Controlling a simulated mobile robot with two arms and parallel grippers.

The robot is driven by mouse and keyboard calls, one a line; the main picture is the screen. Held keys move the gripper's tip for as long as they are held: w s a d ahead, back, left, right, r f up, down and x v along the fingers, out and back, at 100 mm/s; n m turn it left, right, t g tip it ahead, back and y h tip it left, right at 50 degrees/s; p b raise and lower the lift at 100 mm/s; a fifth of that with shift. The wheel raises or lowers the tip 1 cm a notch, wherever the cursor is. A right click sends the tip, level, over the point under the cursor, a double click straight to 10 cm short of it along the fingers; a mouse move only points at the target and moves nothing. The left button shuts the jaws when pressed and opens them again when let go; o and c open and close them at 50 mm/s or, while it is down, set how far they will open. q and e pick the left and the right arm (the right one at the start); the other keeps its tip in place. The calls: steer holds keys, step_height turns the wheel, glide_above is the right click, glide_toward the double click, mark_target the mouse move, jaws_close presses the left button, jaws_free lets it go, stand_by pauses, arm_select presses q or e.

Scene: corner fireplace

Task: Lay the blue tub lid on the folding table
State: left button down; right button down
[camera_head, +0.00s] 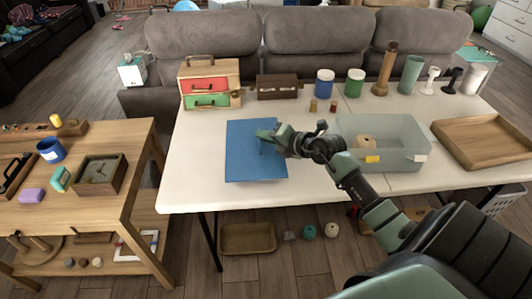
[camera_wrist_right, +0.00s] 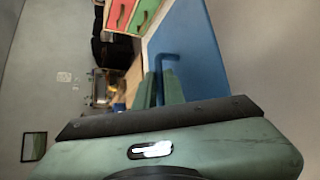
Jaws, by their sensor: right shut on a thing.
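The blue tub lid (camera_head: 256,163) is a flat blue rectangle lying over the left part of the white folding table (camera_head: 190,188). It also shows in the right wrist view (camera_wrist_right: 200,50), with a raised blue handle on it. My right gripper (camera_head: 268,137) is shut on the lid's handle, near the lid's upper right part; the fingers hide some of the handle. I cannot tell from the head view whether the lid's underside fully touches the tabletop. My left gripper is not in view.
A clear tub (camera_head: 400,150) stands right of the lid, partly behind my right arm. A red-and-green drawer box (camera_head: 208,85) stands behind the lid. A brown case (camera_head: 277,87), paint cans (camera_head: 324,83) and a wooden tray (camera_head: 480,140) share the tabletop. A wooden bench (camera_head: 120,190) stands left.

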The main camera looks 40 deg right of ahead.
mark_target(265, 153)
steer(key=shift+f+b, duration=0.65)
steer(key=shift+f, duration=2.8)
steer(key=shift+f, duration=0.1)
steer(key=c, duration=1.5)
jaws_free()
steer(key=v, duration=1.2)
steer(key=shift+p, duration=0.45)
steer(key=shift+a, duration=0.1)
